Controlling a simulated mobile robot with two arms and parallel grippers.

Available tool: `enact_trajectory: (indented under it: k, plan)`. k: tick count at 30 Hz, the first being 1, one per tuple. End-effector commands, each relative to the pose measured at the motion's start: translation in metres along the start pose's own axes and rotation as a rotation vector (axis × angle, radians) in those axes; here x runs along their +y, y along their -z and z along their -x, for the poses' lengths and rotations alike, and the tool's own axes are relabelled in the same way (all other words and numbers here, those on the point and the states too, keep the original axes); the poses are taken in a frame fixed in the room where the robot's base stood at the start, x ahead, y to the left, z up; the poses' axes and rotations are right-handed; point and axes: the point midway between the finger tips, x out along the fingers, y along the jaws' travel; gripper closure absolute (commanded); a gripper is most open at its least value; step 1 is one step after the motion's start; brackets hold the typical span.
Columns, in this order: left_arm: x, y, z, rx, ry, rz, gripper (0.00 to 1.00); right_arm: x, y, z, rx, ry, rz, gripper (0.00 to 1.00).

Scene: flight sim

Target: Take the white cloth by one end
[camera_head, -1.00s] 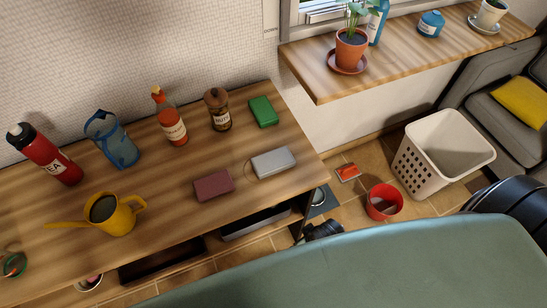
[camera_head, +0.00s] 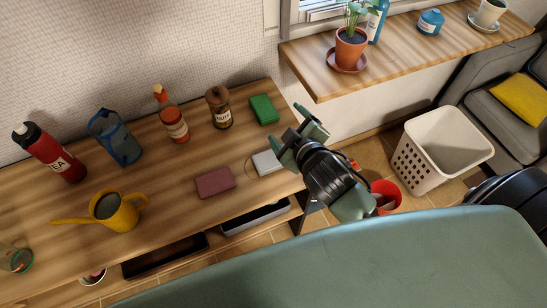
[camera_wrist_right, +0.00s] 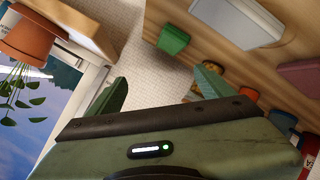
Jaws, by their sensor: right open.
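I cannot make out a white cloth in either view. My right gripper (camera_head: 298,131) is open and empty, above the right end of the wooden counter. Its two fingers stand apart in the right wrist view (camera_wrist_right: 162,88). A pale grey-white, box-like block (camera_head: 266,163) lies on the counter, partly hidden behind the gripper; it also shows in the right wrist view (camera_wrist_right: 238,22). A thin loop lies at its left side. My left gripper is not in view.
A green block (camera_head: 264,109), maroon block (camera_head: 215,182), sauce bottle (camera_head: 172,120), brown jar (camera_head: 219,110), blue jug (camera_head: 118,140), red bottle (camera_head: 50,155) and yellow watering can (camera_head: 115,212) stand on the counter (camera_head: 180,165). A white basket (camera_head: 425,160) and red bucket (camera_head: 388,190) are on the floor.

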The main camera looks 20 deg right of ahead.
Motion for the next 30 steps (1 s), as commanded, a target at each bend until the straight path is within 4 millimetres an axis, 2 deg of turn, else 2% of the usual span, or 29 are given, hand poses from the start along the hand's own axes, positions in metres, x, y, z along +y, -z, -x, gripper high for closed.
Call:
enact_trajectory:
  k: [1,2,3,5,6,8,9,11,12,14,15,17,19,22,23,24,27,30]
  plan:
    - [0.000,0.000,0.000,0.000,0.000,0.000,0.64,0.016,0.032,-0.007,0.109,-0.065,0.096,0.18]
    - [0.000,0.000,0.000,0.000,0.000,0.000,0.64,0.024,0.052,-0.008,0.180,-0.107,0.162,0.18]
    - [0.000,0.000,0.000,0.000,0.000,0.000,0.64,0.034,0.083,-0.008,0.285,-0.167,0.262,0.18]
    - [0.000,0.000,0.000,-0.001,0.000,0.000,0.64,0.043,0.131,-0.002,0.453,-0.264,0.432,0.18]
    - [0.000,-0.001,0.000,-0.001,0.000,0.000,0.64,0.043,0.161,0.007,0.568,-0.328,0.557,0.18]
    - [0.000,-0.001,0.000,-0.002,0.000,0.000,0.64,0.036,0.202,0.023,0.738,-0.421,0.753,0.18]
    - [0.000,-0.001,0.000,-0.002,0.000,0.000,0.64,0.026,0.223,0.035,0.848,-0.477,0.887,0.18]
    - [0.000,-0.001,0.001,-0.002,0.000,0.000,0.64,0.004,0.246,0.053,1.011,-0.551,1.096,0.18]
    - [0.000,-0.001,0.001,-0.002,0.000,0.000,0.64,-0.014,0.255,0.063,1.117,-0.595,1.240,0.18]
    - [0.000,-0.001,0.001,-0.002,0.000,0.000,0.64,-0.042,0.256,0.074,1.270,-0.644,1.464,0.18]
    - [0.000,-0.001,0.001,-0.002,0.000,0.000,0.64,-0.061,0.250,0.078,1.369,-0.665,1.616,0.18]
    - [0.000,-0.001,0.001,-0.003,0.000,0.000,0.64,-0.087,0.230,0.077,1.511,-0.673,1.850,0.18]
    - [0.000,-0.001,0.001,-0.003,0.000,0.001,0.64,-0.108,0.194,0.068,1.669,-0.640,2.120,0.18]
    - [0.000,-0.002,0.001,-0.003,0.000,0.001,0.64,-0.113,0.132,0.043,1.855,-0.507,2.471,0.18]
    - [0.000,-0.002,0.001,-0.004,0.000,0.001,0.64,-0.110,0.113,0.036,-1.806,0.429,-2.434,0.18]
    - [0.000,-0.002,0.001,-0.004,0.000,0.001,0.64,-0.102,0.090,0.026,-1.733,0.328,-2.370,0.18]
    - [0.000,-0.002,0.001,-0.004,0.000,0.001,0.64,-0.078,0.041,0.007,-1.600,0.117,-2.237,0.18]
    - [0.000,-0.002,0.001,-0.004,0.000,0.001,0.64,-0.056,0.012,-0.003,-1.522,-0.016,-2.153,0.18]
